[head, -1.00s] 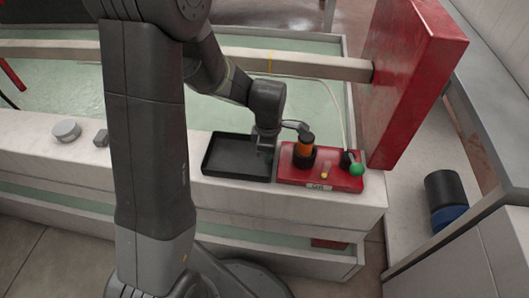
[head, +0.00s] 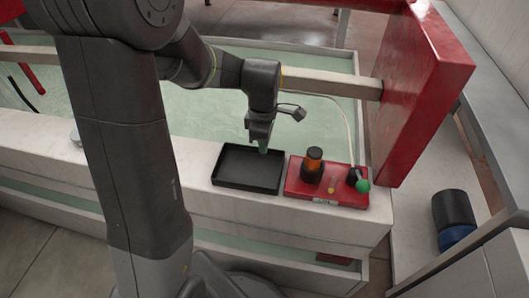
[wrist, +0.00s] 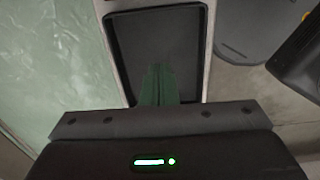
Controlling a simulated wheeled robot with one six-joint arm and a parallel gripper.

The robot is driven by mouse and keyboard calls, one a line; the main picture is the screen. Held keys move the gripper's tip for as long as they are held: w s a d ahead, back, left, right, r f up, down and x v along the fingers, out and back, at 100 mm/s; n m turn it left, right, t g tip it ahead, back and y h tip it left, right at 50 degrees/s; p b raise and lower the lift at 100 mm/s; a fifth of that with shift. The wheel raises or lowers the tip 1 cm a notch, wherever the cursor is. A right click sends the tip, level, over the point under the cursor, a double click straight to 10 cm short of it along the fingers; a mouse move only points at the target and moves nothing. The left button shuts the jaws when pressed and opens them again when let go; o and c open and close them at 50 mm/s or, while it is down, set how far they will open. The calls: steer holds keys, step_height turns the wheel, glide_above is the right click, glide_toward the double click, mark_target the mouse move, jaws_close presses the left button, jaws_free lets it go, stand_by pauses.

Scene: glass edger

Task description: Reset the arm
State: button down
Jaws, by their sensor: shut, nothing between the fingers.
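My gripper (head: 262,150) points down above the far edge of a black tray (head: 233,184) in the head view. Its fingers are shut with nothing between them. In the wrist view the closed greenish fingertips (wrist: 159,68) stand in front of the tray (wrist: 201,50), which looks empty. My arm bends over from the upper left of the head view.
A red control box (head: 300,187) with an orange-and-black knob (head: 314,162) and a green ball knob (head: 363,186) sits right of the tray on the white ledge (head: 225,206). A red upright block (head: 425,90) stands behind. Greenish water or glass (head: 200,115) lies beyond the ledge.

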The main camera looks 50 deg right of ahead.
steer(key=shift+r, duration=0.45)
steer(key=shift+f, duration=0.15)
steer(key=b, duration=0.2)
glide_above(276, 175)
steer(key=w+a, duration=0.2)
steer(key=w, duration=0.1)
step_height(276, 175, down, 8)
steer(key=shift+w+f, duration=0.1)
steer(key=shift+w, duration=0.05)
steer(key=shift+s+d+f, duration=0.1)
steer(key=shift+s+f, duration=0.15)
steer(key=shift+f, duration=0.5)
steer(key=shift+s+d, duration=0.55)
steer(key=shift+s, duration=0.3)
steer(key=shift+s+d, duration=0.4)
steer(key=shift+s, duration=0.2)
steer(key=shift+w, duration=0.1)
